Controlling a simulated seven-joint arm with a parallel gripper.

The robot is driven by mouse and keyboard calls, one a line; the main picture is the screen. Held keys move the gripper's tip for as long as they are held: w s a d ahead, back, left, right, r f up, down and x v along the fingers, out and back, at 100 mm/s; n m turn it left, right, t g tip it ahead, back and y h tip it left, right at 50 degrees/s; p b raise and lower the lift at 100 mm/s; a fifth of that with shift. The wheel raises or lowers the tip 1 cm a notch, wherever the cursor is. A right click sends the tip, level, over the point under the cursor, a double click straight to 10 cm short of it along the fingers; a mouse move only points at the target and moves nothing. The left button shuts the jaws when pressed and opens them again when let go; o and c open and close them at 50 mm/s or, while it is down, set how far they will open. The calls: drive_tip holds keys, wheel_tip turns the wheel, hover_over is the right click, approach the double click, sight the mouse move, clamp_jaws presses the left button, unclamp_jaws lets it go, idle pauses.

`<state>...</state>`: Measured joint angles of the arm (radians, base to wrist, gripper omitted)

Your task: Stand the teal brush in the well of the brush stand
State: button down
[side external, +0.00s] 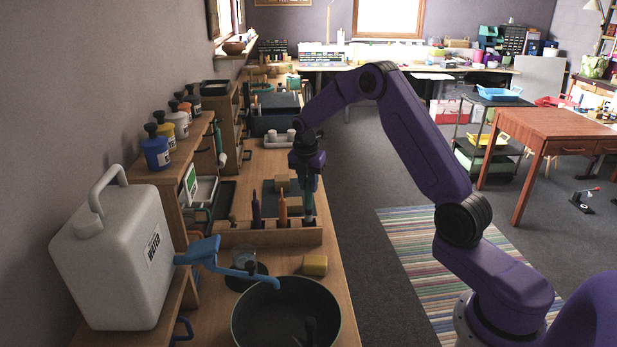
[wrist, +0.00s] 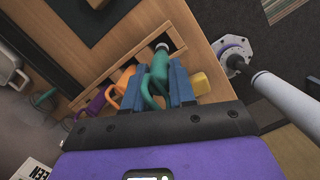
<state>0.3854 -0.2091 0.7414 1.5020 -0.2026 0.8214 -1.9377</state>
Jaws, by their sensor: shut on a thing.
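My gripper (side external: 308,178) is shut on the teal brush (side external: 309,203), which hangs upright below it. In the wrist view, the teal brush (wrist: 158,68) sits between the blue fingers of my gripper (wrist: 166,86). The wooden brush stand (side external: 265,237) lies below, with a row of wells. The brush's lower end is at the stand's right end; I cannot tell whether it is inside the well or just above it. A purple brush (side external: 256,210) and an orange brush (side external: 283,209) stand in other wells to the left.
A yellow block (side external: 314,265) lies in front of the stand, close to a dark round basin (side external: 286,315). A blue tap (side external: 222,257) and a white water canister (side external: 115,255) are at the left. Shelves with paint jars (side external: 156,150) line the wall.

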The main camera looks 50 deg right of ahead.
sight(309, 208)
drive_tip(key=shift+f, duration=3.05)
drive_tip(key=c, duration=0.9)
unclamp_jaws()
drive_tip(key=shift+o, duration=0.2)
wheel_tip(309, 208, up, 17)
drive_tip(key=s+a, duration=0.1)
drive_tip(key=a, duration=0.1)
drive_tip(key=shift+a, duration=0.4)
drive_tip(key=shift+r, duration=0.1)
